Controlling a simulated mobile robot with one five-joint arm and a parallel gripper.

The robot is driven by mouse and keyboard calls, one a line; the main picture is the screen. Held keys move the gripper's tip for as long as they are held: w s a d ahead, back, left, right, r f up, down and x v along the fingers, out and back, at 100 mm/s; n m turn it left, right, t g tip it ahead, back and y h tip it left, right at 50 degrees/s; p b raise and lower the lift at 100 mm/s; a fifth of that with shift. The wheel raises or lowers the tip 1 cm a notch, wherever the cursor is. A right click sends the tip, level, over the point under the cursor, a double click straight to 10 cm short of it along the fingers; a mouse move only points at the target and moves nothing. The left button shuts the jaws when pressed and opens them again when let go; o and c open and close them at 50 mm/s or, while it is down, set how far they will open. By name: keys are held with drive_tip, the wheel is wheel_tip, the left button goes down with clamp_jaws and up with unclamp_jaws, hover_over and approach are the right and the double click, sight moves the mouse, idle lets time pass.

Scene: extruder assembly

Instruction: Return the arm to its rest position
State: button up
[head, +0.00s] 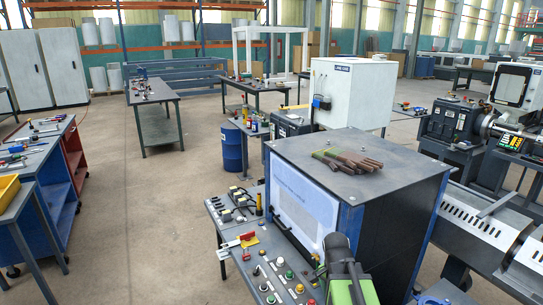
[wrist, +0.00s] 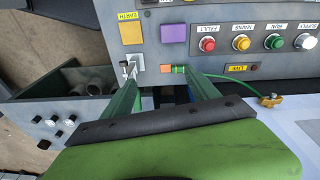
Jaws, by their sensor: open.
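My gripper (wrist: 163,80) is open in the wrist view, its two green fingers spread in front of a grey control panel (wrist: 225,63). A small green and orange piece (wrist: 173,69) sits at the panel between the fingertips; I cannot tell whether a finger touches it. A metal toggle (wrist: 128,68) is by the left fingertip. A green lead (wrist: 235,78) runs from behind the right finger to a brass clamp (wrist: 270,100). In the head view my arm (head: 345,275) reaches low over the machine's front panel (head: 275,275); its fingertips are hidden there.
Panel lamps, including a red one (wrist: 208,44), lie right of the fingers. Open floor (head: 150,225) lies left of the machine.

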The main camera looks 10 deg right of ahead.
drive_tip(key=s+a+n+y, duration=0.1)
drive_tip(key=s+a+n, duration=0.1)
drive_tip(key=a+n, duration=0.8)
drive_tip(key=shift+a+n+y, duration=0.3)
drive_tip(key=shift+a+n, duration=0.05)
drive_tip(key=shift+n, duration=0.65)
